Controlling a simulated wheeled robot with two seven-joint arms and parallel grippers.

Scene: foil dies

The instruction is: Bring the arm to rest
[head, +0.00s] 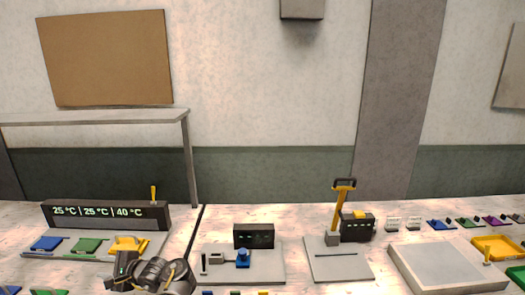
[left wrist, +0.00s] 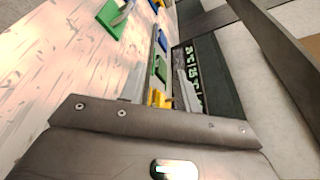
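My left gripper (head: 122,266) is low at the left in the head view, in front of the heated station and near its yellow die (head: 128,244). The station's dark display (head: 105,214) reads 25, 25 and 40 °C. A blue die (head: 46,243) and a green die (head: 87,245) lie on its plate beside the yellow one. The green die also shows in the left wrist view (left wrist: 160,68). My right gripper is not in view.
A plate with a blue-knobbed device (head: 243,258) stands mid-table, and a yellow-handled press (head: 339,210) right of it. A pale grey block (head: 447,266), small coloured dies and a yellow tray (head: 498,248) are at the right. A grey shelf frame (head: 100,117) rises behind the station.

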